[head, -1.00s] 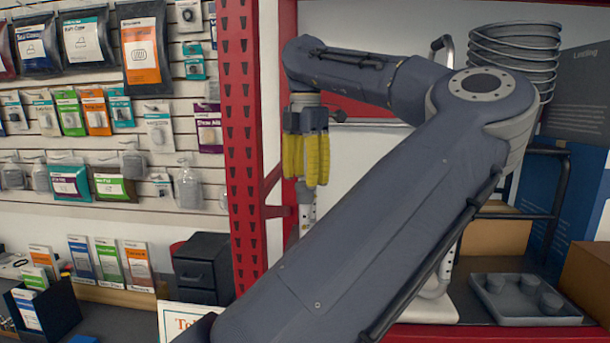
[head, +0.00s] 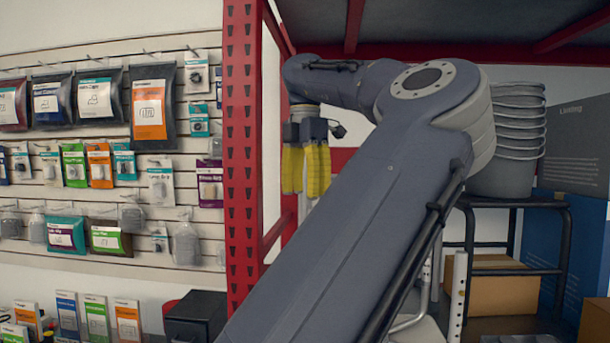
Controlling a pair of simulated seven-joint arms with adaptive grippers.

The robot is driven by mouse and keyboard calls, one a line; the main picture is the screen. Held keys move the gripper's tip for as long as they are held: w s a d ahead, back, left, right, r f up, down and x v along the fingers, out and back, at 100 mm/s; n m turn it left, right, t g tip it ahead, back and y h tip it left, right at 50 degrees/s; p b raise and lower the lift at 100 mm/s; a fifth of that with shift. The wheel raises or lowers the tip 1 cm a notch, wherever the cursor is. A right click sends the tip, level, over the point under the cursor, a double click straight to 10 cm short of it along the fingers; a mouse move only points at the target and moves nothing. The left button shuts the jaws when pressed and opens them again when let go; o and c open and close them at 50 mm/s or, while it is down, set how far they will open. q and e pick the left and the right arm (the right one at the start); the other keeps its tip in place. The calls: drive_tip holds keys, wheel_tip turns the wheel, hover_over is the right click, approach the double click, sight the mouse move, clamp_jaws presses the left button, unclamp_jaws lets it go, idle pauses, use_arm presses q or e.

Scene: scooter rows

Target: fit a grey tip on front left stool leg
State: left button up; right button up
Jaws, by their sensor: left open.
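My left gripper (head: 305,172) hangs fingers down from the arm that crosses the middle of the view. Its yellow fingers are apart, and I see nothing between them. An upright white leg with holes (head: 457,295), seemingly of the stool, rises right of my forearm, its top end visible. The rest of the stool is mostly hidden behind my arm, so I cannot tell which leg is the front left. The grey tips are not visible now; only a sliver of the grey tray (head: 515,339) shows at the bottom edge. My right gripper is out of view.
A red perforated rack post (head: 240,150) stands just left of the gripper. A dark shelf (head: 440,30) spans above. At right are a black step frame (head: 510,202) with grey stacked buckets (head: 505,178) and a cardboard box (head: 500,294). Packaged goods hang at left.

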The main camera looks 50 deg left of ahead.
use_arm(q)
drive_tip(key=shift+r, duration=1.65)
